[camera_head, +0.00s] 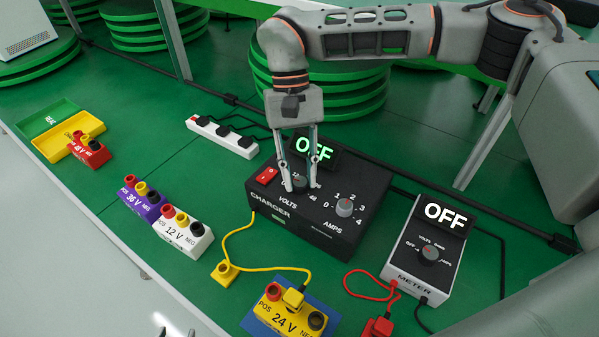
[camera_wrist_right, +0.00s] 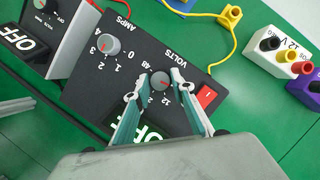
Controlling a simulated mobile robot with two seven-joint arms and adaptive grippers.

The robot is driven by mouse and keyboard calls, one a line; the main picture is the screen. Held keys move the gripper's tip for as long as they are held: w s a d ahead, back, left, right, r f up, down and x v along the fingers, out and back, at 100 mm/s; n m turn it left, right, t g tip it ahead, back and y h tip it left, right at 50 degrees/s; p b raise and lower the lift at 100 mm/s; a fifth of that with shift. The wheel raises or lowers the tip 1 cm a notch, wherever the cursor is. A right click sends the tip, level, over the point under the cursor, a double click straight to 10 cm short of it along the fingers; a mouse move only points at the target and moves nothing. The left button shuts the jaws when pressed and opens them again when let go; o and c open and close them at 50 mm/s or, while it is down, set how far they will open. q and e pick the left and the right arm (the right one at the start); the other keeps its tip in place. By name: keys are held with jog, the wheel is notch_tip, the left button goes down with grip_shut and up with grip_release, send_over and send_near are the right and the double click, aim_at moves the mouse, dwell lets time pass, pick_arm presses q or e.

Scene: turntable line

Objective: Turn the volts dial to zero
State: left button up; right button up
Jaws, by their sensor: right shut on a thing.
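The black charger box (camera_head: 318,232) stands on the green table, with a lit sign reading OFF on top at its back. Its grey volts dial (camera_head: 299,181) sits between the fingertips of my right gripper (camera_head: 301,186), which comes down from above and is shut on it. In the right wrist view the volts dial (camera_wrist_right: 160,81) shows between the two fingers, with marks 12 and 48 beside it; other marks are hidden and its setting is hard to read. The tips of my left gripper (camera_head: 175,327) show apart at the bottom edge, empty.
The amps dial (camera_head: 344,207) and red switch (camera_head: 267,175) flank the volts dial. The meter (camera_head: 415,272) reads OFF at right. A yellow 24 V battery (camera_head: 285,318), white 12 V (camera_head: 183,237), purple 36 V (camera_head: 140,203) and red block (camera_head: 92,153) stand left and in front.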

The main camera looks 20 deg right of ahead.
jog(key=o, duration=1.1)
jog(key=v, duration=1.2)
